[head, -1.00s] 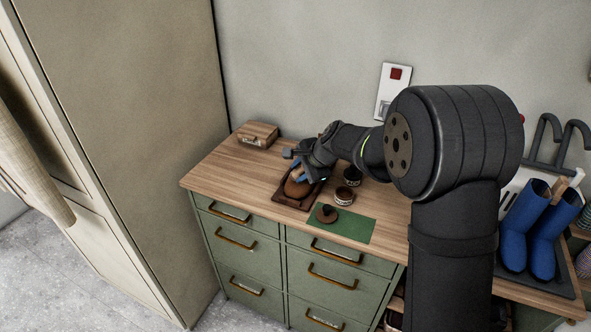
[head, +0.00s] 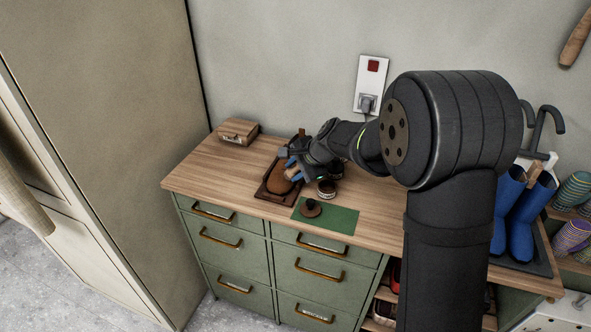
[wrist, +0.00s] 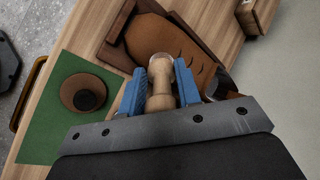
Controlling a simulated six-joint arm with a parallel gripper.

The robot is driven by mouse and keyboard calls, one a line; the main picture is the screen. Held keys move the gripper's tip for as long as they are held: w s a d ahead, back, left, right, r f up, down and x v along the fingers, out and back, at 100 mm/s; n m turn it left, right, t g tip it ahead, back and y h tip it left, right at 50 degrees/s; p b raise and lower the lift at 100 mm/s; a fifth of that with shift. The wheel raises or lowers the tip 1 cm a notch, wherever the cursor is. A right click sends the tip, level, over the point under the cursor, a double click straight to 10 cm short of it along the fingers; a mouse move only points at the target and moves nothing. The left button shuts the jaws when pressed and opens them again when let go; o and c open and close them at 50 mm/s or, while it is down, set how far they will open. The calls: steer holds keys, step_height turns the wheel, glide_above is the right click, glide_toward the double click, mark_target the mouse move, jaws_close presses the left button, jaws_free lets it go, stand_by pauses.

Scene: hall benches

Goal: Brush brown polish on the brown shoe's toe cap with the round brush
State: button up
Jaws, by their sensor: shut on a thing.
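My gripper (wrist: 161,72) has blue fingers shut on the wooden handle of the round brush (wrist: 160,101). The brush's rounded end points to the brown shoe (wrist: 158,36) and overlaps its edge in the wrist view; I cannot tell whether they touch. In the head view the shoe (head: 277,180) lies in a dark wooden tray (head: 263,194), and my gripper (head: 292,170) is at its right side.
A green mat (head: 341,219) near the bench's front edge bears a round brown piece with a dark knob (head: 311,208). A small wooden box (head: 238,131) stands at the back left. Blue boots (head: 519,220) stand at the right.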

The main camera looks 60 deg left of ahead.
steer(key=shift+s+a, duration=1.6)
steer(key=shift+s, duration=0.05)
steer(key=shift+s+a+r, duration=0.1)
steer(key=shift+s+a, duration=0.25)
steer(key=shift+a, duration=0.05)
steer(key=shift+w+d, duration=2.2)
steer(key=shift+w, duration=0.1)
steer(key=shift+s+a, duration=2.2)
steer(key=shift+s, duration=0.1)
steer(key=shift+s+d+r, duration=0.15)
steer(key=shift+r, duration=0.8)
steer(key=shift+s+d+r, duration=0.2)
steer(key=shift+r, duration=0.75)
steer(key=shift+s+d+r, duration=0.15)
steer(key=shift+r, duration=0.8)
